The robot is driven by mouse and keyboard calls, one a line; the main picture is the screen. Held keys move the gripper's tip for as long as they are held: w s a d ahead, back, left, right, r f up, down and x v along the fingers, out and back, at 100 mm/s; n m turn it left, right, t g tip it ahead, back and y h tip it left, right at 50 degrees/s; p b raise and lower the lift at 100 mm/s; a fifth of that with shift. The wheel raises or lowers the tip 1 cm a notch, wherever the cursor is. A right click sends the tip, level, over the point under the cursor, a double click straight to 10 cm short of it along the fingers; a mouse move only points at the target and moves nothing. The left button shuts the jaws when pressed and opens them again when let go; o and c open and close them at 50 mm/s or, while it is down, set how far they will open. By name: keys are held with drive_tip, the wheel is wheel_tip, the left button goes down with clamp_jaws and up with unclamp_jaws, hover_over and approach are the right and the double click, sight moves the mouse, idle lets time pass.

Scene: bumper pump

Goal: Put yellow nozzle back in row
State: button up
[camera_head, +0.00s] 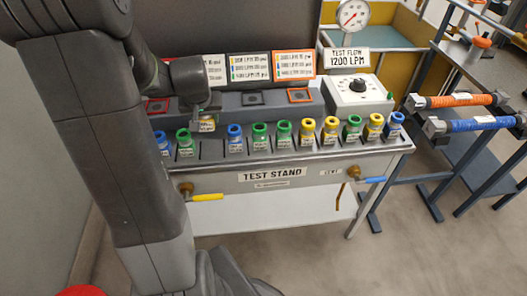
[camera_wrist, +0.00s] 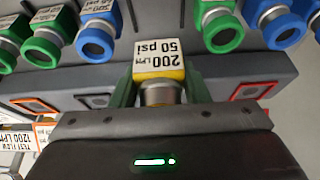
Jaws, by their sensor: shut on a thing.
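My gripper (camera_head: 206,112) is shut on a yellow nozzle (camera_head: 207,125). It also shows in the wrist view (camera_wrist: 160,75), between the two green fingers, with a white label reading 200 LPM, 50 psi. The nozzle is held at the back edge of the row, apparently above it; its exact height is unclear. The row of blue, green and yellow nozzles runs along the test stand's (camera_head: 290,178) front ledge. An empty place (camera_head: 211,149) lies between a green nozzle (camera_head: 184,142) and a blue nozzle (camera_head: 235,138), just in front of the held nozzle.
Square pads, including one with an orange border (camera_head: 299,96), sit on the raised step behind the row. Label cards stand behind them. A white control box (camera_head: 357,95) with a black knob is at the right. Valve handles, yellow (camera_head: 208,197) and blue (camera_head: 371,180), project from the front.

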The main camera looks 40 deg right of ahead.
wheel_tip(320, 180, down, 10)
drive_tip(key=shift+r, duration=0.1)
idle(0.4)
drive_tip(key=shift+f, duration=0.2)
drive_tip(key=o, duration=1.1)
drive_tip(key=shift+b, duration=0.3)
drive_tip(key=shift+s+r, duration=0.1)
drive_tip(key=shift+r, duration=0.45)
drive_tip(key=v, duration=1.1)
drive_tip(key=shift+a+r+p, duration=0.1)
drive_tip(key=shift+p, duration=0.3)
